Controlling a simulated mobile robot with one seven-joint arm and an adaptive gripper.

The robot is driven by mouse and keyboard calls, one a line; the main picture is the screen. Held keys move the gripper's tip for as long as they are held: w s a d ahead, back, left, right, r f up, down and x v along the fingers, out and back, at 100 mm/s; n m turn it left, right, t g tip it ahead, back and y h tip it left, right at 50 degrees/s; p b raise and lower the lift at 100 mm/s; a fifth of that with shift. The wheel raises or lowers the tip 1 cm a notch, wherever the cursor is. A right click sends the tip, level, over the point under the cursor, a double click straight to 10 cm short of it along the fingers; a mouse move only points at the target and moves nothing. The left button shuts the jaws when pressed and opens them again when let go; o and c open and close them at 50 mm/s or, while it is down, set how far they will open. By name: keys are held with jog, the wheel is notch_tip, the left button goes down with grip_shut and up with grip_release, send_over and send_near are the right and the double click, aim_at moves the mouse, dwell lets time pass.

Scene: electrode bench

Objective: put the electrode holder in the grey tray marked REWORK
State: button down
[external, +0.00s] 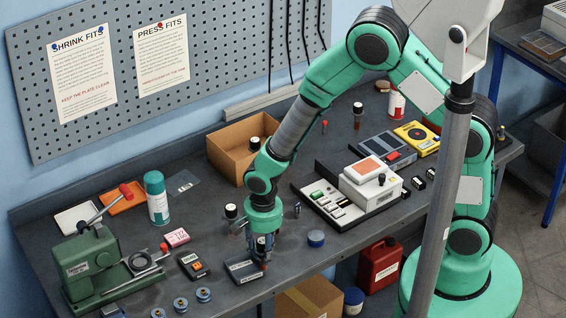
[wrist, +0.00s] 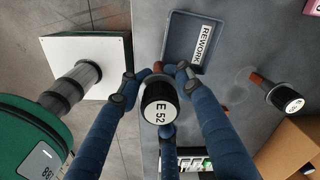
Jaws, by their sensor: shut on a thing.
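My gripper (wrist: 150,78) is shut on an electrode holder (wrist: 160,103), a black cylinder with a white end marked E 52 and a copper-coloured tip. The grey tray (wrist: 170,45) marked REWORK lies just past the holder in the wrist view, up and to the right of its tip. In the external view the tray (external: 232,276) is near the front table edge and my gripper (external: 262,243) is above its right side, tip down. I cannot tell the tip's exact height or whether it is inside the rim.
The second holder also shows behind the tray (external: 231,211). A dark device with an orange part (external: 194,265) and a pink box (external: 176,238) are left of the tray. A cardboard box (external: 228,150) is farther back.

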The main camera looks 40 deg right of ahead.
jog(key=w+a, duration=0.2)
jog(key=w, duration=0.1)
jog(key=w+a, duration=0.1)
jog(key=w, duration=0.1)
jog(key=shift+a+f, duration=0.1)
jog(key=shift+f, duration=0.15)
jog(key=shift+f, duration=1.75)
jog(key=shift+f, duration=0.15)
jog(key=c, duration=1.2)
grip_release()
notch_tip(320, 180, up, 12)
jog(key=shift+s+r, duration=0.1)
jog(key=shift+r, duration=0.05)
